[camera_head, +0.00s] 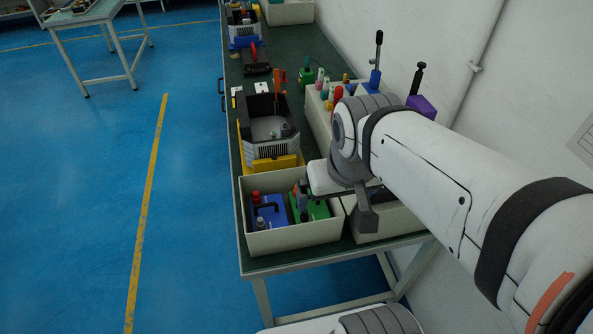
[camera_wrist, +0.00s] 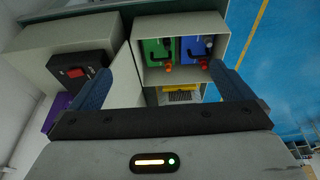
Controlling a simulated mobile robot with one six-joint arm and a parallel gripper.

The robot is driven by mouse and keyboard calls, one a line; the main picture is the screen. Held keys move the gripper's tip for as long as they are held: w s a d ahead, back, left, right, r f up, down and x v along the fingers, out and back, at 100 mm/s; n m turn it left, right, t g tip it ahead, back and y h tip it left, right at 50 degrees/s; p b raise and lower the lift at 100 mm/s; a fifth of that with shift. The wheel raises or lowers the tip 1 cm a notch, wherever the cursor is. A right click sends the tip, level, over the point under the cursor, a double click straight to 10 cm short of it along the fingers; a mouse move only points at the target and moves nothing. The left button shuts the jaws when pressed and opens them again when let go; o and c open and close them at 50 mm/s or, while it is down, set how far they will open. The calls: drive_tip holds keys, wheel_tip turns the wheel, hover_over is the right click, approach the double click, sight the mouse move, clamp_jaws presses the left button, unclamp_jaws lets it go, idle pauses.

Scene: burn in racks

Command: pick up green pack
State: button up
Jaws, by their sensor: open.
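The green pack (camera_head: 316,209) stands in a cream bin (camera_head: 290,240) at the near end of the bench, right of a blue pack (camera_head: 268,214). In the wrist view the green pack (camera_wrist: 158,50) shows its dark handle and an orange-red knob, left of the blue pack (camera_wrist: 194,48). My gripper (camera_wrist: 162,82) is open and empty, its two blue fingers wide apart with the bin beyond them. In the head view my gripper (camera_head: 340,200) is above the bin's right side, and my arm hides part of the area behind it.
A second cream bin (camera_head: 395,222) sits right of the first; a dark box with a red switch (camera_wrist: 80,73) shows there in the wrist view. Behind the first bin is a grey-and-yellow fixture (camera_head: 270,150). A wall bounds the right; blue floor lies open left.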

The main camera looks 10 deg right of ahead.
drive_tip(key=shift+c, duration=0.2)
drive_tip(key=shift+w, duration=0.1)
drive_tip(key=shift+c, duration=0.7)
drive_tip(key=shift+w, duration=0.35)
drive_tip(key=shift+c, duration=0.2)
drive_tip(key=g+p, duration=0.1)
drive_tip(key=g, duration=0.2)
hover_over(309, 206)
wheel_tip(309, 206, down, 18)
drive_tip(key=shift+a+f, duration=0.1)
drive_tip(key=shift+w+f+p, duration=0.2)
drive_tip(key=shift+f+p, duration=1.05)
drive_tip(key=shift+f, duration=2.75)
drive_tip(key=shift+c, duration=0.5)
drive_tip(key=shift+w+r, duration=0.1)
clamp_jaws()
